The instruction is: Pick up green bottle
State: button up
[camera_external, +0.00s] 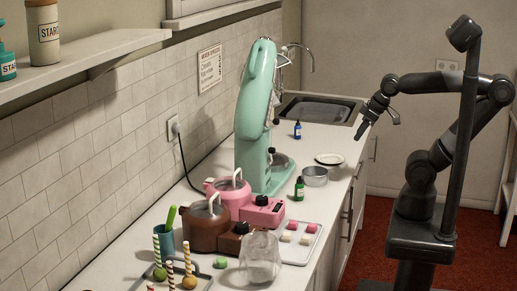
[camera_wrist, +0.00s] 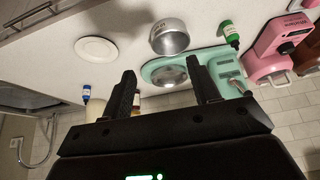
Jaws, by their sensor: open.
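The green bottle (camera_external: 299,189) stands upright on the white counter, just left of a round metal tin and in front of the mint stand mixer. In the wrist view the green bottle (camera_wrist: 230,34) shows at the upper right, with a white label and a dark cap. My gripper (camera_external: 381,113) is in the air above the counter's right edge, near the sink and well apart from the bottle. In the wrist view my gripper (camera_wrist: 163,82) has its two dark fingers spread, with nothing held between them.
The metal tin (camera_external: 315,176), white plate (camera_external: 329,159) and blue bottle (camera_external: 297,130) stand near the green bottle. The mint mixer (camera_external: 257,120) rises tall behind it. A pink machine (camera_external: 261,212) and a tray (camera_external: 300,252) of small cakes lie nearer the camera.

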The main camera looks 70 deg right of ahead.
jog(key=shift+w, duration=0.1)
jog(key=n+g, duration=0.2)
jog(key=g, duration=0.4)
send_over(299, 183)
jog(key=d, duration=0.2)
jog(key=f, duration=0.7)
jog(key=shift+s+f, duration=0.3)
jog(key=shift+s, duration=0.1)
jog(key=shift+n, duration=0.3)
notch_tip(299, 183, down, 5)
jog(key=shift+f, duration=0.15)
jog(key=shift+w+a+f, duration=0.15)
jog(key=shift+f, duration=0.75)
jog(key=shift+w+a+f, duration=0.15)
jog(key=shift+w+f, duration=0.05)
jog(key=shift+f, duration=0.7)
jog(key=shift+w+a+f, duration=0.15)
jog(key=shift+f, duration=0.75)
